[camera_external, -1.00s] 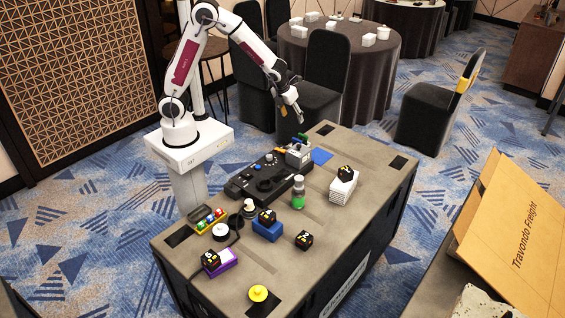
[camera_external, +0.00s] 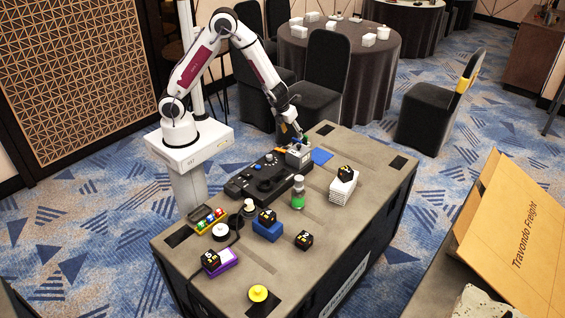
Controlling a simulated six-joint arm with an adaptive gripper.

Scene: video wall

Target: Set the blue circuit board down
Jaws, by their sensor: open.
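A flat blue piece (camera_external: 321,156) lies on the case top near its far edge. It may be the blue circuit board, but it is too small for me to make out circuit detail. My gripper (camera_external: 297,135) is open, low over the far left edge of the case. It is just above and behind a small grey-white device (camera_external: 299,153), to the left of the blue piece and apart from it. The fingertips are small, and I cannot tell whether they touch the device.
The grey case top (camera_external: 325,228) also holds a black control console (camera_external: 268,176), a green-based bottle (camera_external: 298,192), a white stack (camera_external: 343,187) with a black cube, a blue block (camera_external: 268,230) with another cube, and a yellow knob (camera_external: 258,293). The right-hand strip is mostly clear.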

